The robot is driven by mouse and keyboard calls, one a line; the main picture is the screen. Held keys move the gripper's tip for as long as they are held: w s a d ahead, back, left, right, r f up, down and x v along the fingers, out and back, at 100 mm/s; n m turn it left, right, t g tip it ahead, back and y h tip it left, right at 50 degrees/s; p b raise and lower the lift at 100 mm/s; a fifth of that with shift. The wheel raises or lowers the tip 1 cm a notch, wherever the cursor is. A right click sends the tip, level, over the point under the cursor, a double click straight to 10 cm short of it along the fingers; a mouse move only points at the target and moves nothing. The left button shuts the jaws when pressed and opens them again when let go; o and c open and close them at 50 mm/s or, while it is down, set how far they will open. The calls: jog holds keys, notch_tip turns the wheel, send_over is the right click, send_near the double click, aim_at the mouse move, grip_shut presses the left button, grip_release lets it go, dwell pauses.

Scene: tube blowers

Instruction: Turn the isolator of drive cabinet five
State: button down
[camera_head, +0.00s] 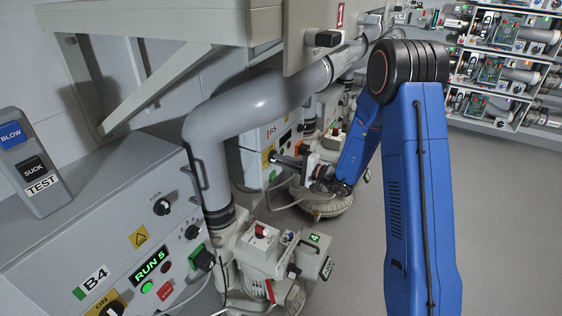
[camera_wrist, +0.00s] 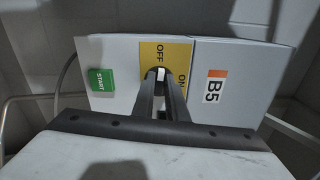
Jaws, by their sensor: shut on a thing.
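Drive cabinet five is a grey box with an orange-marked B5 label (camera_wrist: 213,87), facing me in the wrist view. Its isolator has a yellow plate (camera_wrist: 151,57) lettered OFF and ON beside the label. A small pale piece of the isolator handle (camera_wrist: 161,73) shows between the fingertips of my gripper (camera_wrist: 161,79). My gripper is shut on this handle; the fingers hide most of it, so I cannot tell which word it points to. In the head view cabinet B5 (camera_head: 249,141) stands behind the grey pipe, with my gripper (camera_head: 283,160) reaching its front from the right.
A green START button (camera_wrist: 101,80) sits left of the yellow plate. In the head view, cabinet B4 (camera_head: 120,265) stands front left with a lit RUN 5 display. A thick grey pipe (camera_head: 245,100) and a blower (camera_head: 265,250) stand before B5. Floor at right is clear.

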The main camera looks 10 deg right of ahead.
jog(key=shift+s+f+n, duration=0.1)
jog(key=shift+f+n, duration=0.05)
jog(key=shift+n, duration=0.45)
jog(key=c, duration=1.8)
grip_release()
jog(key=shift+o, duration=0.2)
jog(key=shift+d, duration=0.1)
jog(key=v, duration=1.7)
jog(key=shift+s+d, duration=0.1)
